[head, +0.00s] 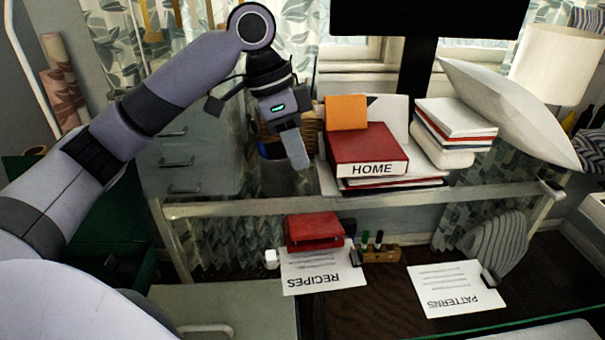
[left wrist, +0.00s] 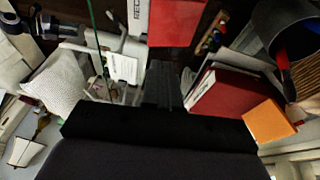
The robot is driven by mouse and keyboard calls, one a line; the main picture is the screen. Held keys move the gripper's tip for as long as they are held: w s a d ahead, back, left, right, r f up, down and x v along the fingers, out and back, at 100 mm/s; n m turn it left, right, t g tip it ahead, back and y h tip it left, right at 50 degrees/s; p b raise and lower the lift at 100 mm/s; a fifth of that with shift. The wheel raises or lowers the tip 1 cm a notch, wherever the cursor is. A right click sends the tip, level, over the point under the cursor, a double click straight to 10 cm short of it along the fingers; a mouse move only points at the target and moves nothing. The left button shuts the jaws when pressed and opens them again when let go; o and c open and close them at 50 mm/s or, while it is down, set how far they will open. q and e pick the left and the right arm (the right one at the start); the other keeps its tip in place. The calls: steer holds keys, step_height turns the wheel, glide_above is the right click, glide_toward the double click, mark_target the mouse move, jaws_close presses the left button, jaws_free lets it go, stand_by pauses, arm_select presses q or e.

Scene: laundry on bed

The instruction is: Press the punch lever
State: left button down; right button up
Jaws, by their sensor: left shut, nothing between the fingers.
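The punch (head: 315,230) is a red block-shaped device at the top edge of a white sheet marked RECIPES (head: 322,272), on the dark lower surface. Its lever cannot be told apart from its body. In the left wrist view the red punch (left wrist: 175,22) is at the top centre, beside the white sheet (left wrist: 137,16), partly cut off by the frame. My left gripper (head: 294,150) is shut and empty, pointing down. In the head view it appears above the punch, apart from it, left of the red HOME binder. My right gripper is not in view.
The red HOME binder (head: 365,148) has an orange pad (head: 346,112) on it. A pen cup (head: 285,172) is just below my left gripper. A small marker holder (head: 378,253) stands right of the punch. The PATTERNS sheet (head: 458,288) lies farther right.

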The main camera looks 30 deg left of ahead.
arm_select(q)
steer(key=b, duration=0.1)
glide_toward(318, 231)
steer(key=x, duration=0.5)
steer(key=shift+w, duration=0.25)
steer(key=shift+s+d+f, duration=0.15)
steer(key=shift+d+f, duration=0.05)
steer(key=shift+f, duration=0.4)
